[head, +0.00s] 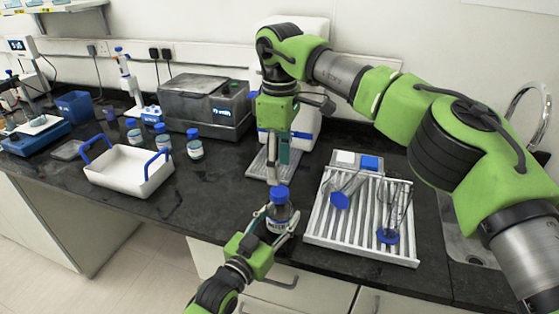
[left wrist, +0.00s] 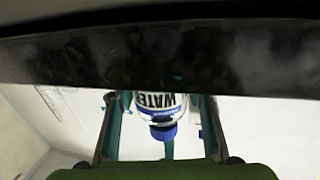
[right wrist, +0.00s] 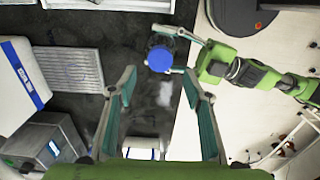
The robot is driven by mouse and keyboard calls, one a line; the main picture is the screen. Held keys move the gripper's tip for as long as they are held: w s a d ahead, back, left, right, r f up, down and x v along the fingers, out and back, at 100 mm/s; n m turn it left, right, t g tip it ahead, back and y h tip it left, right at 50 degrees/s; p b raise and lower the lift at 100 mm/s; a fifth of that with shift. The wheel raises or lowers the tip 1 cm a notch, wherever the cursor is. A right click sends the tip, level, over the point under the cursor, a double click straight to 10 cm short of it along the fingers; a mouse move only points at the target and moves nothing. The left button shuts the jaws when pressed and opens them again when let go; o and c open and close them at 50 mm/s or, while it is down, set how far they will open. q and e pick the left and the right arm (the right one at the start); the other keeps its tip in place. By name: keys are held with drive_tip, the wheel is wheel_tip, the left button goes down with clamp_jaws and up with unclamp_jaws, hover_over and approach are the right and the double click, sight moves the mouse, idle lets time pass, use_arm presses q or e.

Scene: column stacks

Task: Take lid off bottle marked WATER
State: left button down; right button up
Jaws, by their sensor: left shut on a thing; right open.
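The bottle marked WATER has a blue lid (head: 279,194) on its top and stands upright near the counter's front edge. Its label (left wrist: 155,100) reads upside down in the left wrist view. My left gripper (head: 281,222) is shut on the bottle's body from the front. My right gripper (head: 276,172) points down, open and empty, above and slightly behind the lid. In the right wrist view the round lid (right wrist: 160,59) shows beyond the open fingertips (right wrist: 157,85), apart from them. I cannot tell whether the bottle's base touches the counter.
A slatted drying rack (head: 335,228) with glassware is close on the right, with a sink (head: 465,235) beyond. A white tray (head: 125,172) with blue handles and several blue-capped bottles (head: 194,146) stand left. A grey box instrument (head: 205,105) is behind. The counter between tray and bottle is clear.

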sight(279, 191)
wheel_tip(279, 191, down, 7)
drive_tip(key=shift+f, duration=0.2)
idle(0.3)
drive_tip(key=c, duration=1.1)
drive_tip(key=shift+c, duration=0.2)
